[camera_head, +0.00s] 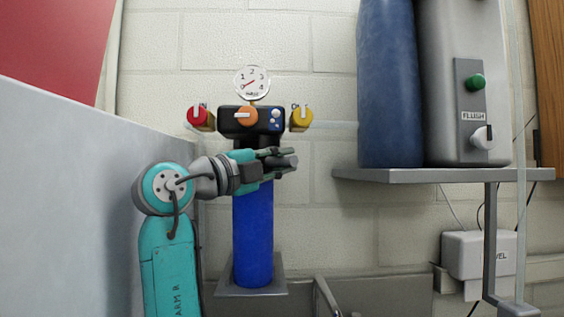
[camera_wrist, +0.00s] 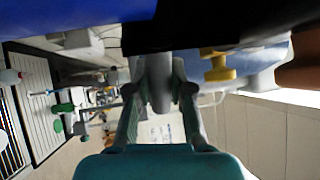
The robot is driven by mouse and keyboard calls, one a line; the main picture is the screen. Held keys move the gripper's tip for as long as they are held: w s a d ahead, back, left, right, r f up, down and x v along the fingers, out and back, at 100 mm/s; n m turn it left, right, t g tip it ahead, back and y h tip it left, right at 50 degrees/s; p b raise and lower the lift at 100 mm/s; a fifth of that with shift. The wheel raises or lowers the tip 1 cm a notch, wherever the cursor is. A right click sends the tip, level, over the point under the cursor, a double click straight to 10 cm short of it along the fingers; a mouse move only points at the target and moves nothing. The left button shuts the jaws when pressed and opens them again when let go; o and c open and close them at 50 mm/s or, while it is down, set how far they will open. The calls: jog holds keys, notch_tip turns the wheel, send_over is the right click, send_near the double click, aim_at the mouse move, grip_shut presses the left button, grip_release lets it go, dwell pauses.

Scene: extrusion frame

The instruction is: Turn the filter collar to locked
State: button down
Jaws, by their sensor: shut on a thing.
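The blue filter cylinder (camera_head: 253,232) stands upright below a dark filter head (camera_head: 238,121). The dark filter collar (camera_head: 252,143) at its top is mostly hidden behind my gripper. My gripper (camera_head: 283,160) reaches across the front of the collar from the left. In the wrist view my gripper (camera_wrist: 160,95) has its fingers on either side of a grey bar (camera_wrist: 159,82) that runs down from a black part (camera_wrist: 200,28), apparently the collar's handle. The blue cylinder (camera_wrist: 70,17) shows at upper left there. Any lock marking is hidden.
A pressure gauge (camera_head: 252,83), an orange knob (camera_head: 247,116), a red valve (camera_head: 199,118) and a yellow valve (camera_head: 301,118) sit close above my gripper. A shelf (camera_head: 440,176) with a blue tank (camera_head: 388,90) and a grey unit is at right. A grey panel (camera_head: 75,200) stands at left.

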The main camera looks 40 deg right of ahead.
jog(key=c, duration=1)
grip_release()
jog(key=shift+d, duration=0.1)
